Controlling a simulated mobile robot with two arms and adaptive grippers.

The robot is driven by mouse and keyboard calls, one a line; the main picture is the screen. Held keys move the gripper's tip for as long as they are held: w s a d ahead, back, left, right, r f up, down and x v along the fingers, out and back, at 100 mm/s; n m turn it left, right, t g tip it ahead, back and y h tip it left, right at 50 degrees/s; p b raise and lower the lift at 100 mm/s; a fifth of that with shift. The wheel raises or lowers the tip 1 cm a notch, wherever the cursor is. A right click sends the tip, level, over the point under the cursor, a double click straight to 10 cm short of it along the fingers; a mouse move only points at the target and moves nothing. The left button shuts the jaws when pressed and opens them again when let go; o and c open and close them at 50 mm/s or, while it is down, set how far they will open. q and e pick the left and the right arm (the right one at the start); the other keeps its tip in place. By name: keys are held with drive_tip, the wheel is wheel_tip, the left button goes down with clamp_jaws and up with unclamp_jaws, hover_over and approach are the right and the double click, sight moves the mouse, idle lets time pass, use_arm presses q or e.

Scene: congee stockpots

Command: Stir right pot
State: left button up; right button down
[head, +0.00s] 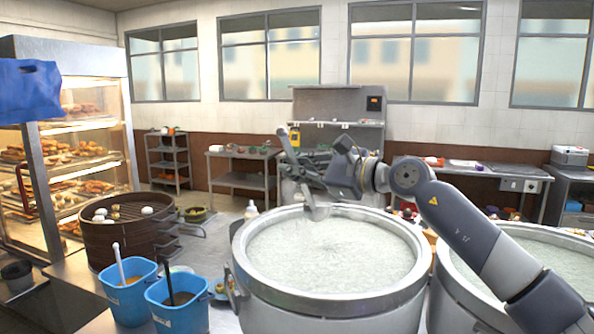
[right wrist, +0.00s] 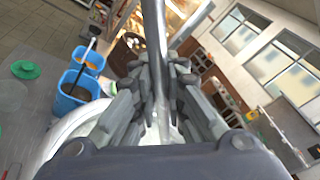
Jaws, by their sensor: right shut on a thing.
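My right gripper (head: 305,168) comes in from the right and is shut on a grey metal ladle (head: 317,211). The ladle's lower end is over the far part of the left pot (head: 330,312); I cannot tell whether it touches the pale congee (head: 330,255). In the right wrist view, the fingers (right wrist: 160,95) close around the ladle's shaft (right wrist: 154,30). The right pot (head: 455,292) stands at the lower right, partly hidden by my right arm, with pale congee (head: 560,262) inside. My left gripper is not in view.
Two blue buckets (head: 128,295) with long-handled tools stand left of the left pot. Behind them is a round brown steamer (head: 125,235) with white buns. A lit glass food cabinet (head: 75,150) is at the far left. The two pots stand close together.

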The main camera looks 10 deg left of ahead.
drive_tip(key=shift+n+b, duration=0.6)
drive_tip(key=shift+b, duration=0.3)
drive_tip(key=shift+n+y+b, duration=0.3)
drive_tip(key=shift+n+b, duration=0.1)
drive_tip(key=shift+b, duration=0.05)
drive_tip(key=shift+s+d, duration=0.1)
